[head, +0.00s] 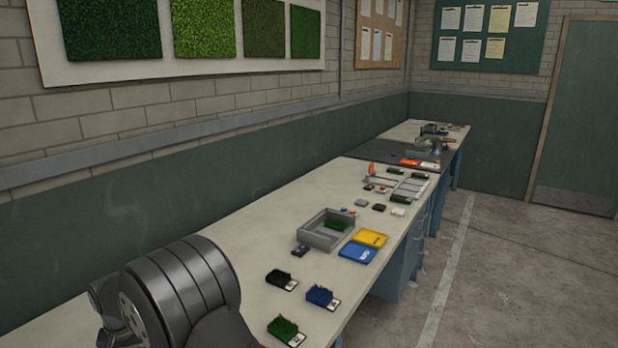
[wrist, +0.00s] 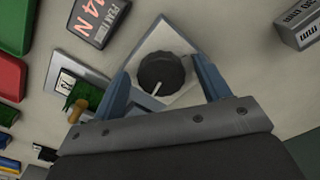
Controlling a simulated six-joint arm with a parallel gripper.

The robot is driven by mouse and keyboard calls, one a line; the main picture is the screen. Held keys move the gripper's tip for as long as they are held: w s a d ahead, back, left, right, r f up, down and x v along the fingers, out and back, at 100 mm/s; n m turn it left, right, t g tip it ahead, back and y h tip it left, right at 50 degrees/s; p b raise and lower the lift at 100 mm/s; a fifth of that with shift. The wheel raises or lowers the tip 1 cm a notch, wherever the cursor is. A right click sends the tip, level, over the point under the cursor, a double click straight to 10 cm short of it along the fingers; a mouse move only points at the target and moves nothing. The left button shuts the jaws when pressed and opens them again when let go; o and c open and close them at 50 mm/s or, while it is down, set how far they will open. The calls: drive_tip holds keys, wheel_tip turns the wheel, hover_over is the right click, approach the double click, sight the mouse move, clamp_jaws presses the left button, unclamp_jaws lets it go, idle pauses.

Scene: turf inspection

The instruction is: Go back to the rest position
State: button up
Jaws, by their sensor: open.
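My gripper (wrist: 160,72) shows in the wrist view with its two blue-grey fingers spread apart. It is open. A black round knob (wrist: 162,82) with a white pointer mark shows between the fingers in the picture, on a pale plate (wrist: 172,38). Gaps show on both sides of the knob, and nothing is gripped. I cannot tell how far above the knob the fingers are. In the head view, a dark grey joint of my own arm fills the lower left, and the gripper is out of view.
The wrist view shows a dark "4N" block (wrist: 97,18), a grey block (wrist: 298,24) and a green turf piece (wrist: 84,94) nearby. The head view shows a long bench (head: 255,245) with a grey tray (head: 312,239), yellow tray (head: 370,238), blue tray (head: 357,253) and several turf samples.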

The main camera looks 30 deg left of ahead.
idle(0.3)
wheel_tip(320, 180, up, 18)
wheel_tip(320, 180, down, 18)
drive_tip(key=shift+r, duration=0.25)
drive_tip(key=shift+f, duration=0.3)
drive_tip(key=n, duration=0.4)
drive_tip(key=shift+w, duration=0.1)
drive_tip(key=n, duration=0.7)
drive_tip(key=shift+w+n, duration=0.15)
drive_tip(key=shift+n, duration=0.25)
drive_tip(key=shift+w+n, duration=0.1)
drive_tip(key=shift+n, duration=2.1)
